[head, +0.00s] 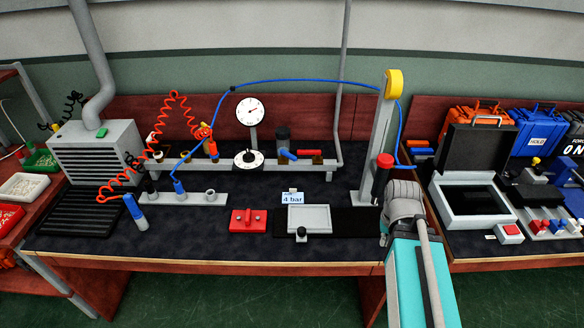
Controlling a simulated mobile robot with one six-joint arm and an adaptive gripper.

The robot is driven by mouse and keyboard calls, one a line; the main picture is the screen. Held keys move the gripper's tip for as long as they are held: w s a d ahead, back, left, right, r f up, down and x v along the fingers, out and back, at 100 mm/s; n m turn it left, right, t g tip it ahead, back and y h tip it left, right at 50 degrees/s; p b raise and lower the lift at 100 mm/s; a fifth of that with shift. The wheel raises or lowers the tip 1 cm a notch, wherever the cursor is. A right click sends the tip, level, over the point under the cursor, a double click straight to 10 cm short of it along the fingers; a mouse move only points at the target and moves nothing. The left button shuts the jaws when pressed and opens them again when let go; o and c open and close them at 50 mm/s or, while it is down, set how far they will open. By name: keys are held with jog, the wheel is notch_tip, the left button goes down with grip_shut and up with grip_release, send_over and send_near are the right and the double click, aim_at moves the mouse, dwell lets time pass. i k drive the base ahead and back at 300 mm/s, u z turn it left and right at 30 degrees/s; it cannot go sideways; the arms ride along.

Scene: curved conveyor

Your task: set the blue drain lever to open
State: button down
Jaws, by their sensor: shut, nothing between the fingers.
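The blue drain lever (287,154) is small and sits on the grey rail at the back of the bench, just below a dark cylindrical bowl (283,134). It lies slanted; its open or closed marking is too small to read. My gripper (384,239) is low at the right end of the bench, below my grey wrist. It is shut and empty, well to the right and in front of the lever, touching neither it nor the bowl. The gripper is small and partly hidden by my arm.
A white gauge (250,111) and a black dial (248,159) stand left of the lever. A red lever (309,153) is to its right. A grey post (377,140) and blue hose (330,83) rise nearby. A grey tray (309,226) and red block (249,220) lie in front.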

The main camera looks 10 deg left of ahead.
aim_at(283, 155)
jog(key=u, duration=0.5)
jog(key=k, duration=1.35)
jog(key=u, duration=0.1)
jog(key=i, duration=0.8)
jog(key=z, duration=0.65)
jog(key=i, duration=1)
jog(key=u, duration=0.4)
